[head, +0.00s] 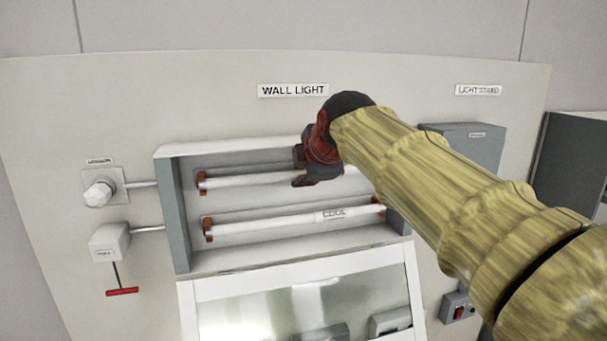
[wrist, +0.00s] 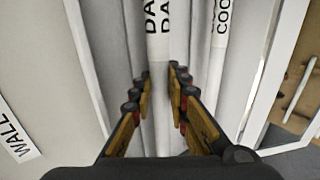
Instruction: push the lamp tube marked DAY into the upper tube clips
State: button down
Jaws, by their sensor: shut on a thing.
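The white lamp tube marked DAY (wrist: 158,48) lies between my fingers in the wrist view. In the head view it is the upper tube (head: 250,179), running across the open wall light box. My gripper (head: 304,170) is shut around its middle, and it also shows in the wrist view (wrist: 160,80). The tube's left end is at the orange-brown upper left clip (head: 202,183); I cannot tell whether it is seated. The upper right clip is hidden behind my gripper and arm. The DAY lettering is hidden in the head view.
A tube marked COOL (head: 280,225) lies in the lower clips, parallel and close below. The box's frame (head: 174,215) surrounds both tubes. Its glazed cover (head: 300,300) hangs open below. A knob (head: 98,194) and a red-handled switch box (head: 110,242) are at left.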

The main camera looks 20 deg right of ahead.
jog(key=c, duration=1.9)
grip_release()
jog(key=shift+w+r, duration=0.1)
jog(key=shift+o, duration=1.3)
jog(key=shift+s, duration=0.25)
jog(key=s+b, duration=0.2)
jog(key=s, duration=0.2)
jog(key=shift+s, duration=0.3)
